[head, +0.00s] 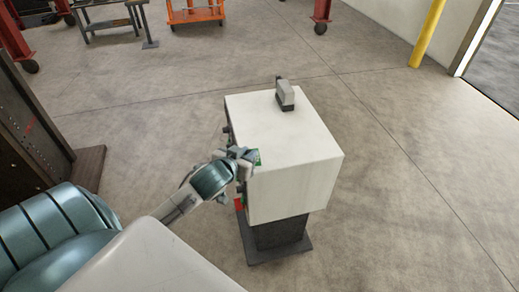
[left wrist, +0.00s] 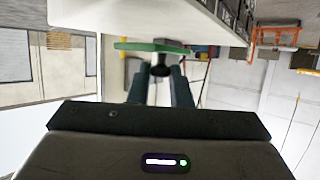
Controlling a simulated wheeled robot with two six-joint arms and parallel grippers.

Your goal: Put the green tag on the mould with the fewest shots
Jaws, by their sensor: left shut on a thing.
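My left gripper (head: 243,157) is at the left side of a white box-shaped block (head: 290,140), close to its upper edge. The gripper is shut on the green tag (head: 258,157), of which only a small corner shows in the head view. In the left wrist view the flat green tag (left wrist: 135,46) lies across the fingertips (left wrist: 160,75), with a dark knob between them. The tag is close to the white surface (left wrist: 130,12); I cannot tell whether it touches. Any shot count on the block is not readable. My right gripper is not in view.
The block stands on a dark pedestal (head: 281,233) with a flat foot plate. A small grey and black piece (head: 286,95) sits on its top. A dark rack (head: 30,130) stands at left, an orange cart (head: 196,12) and a yellow post (head: 427,35) at the back. Floor at right is clear.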

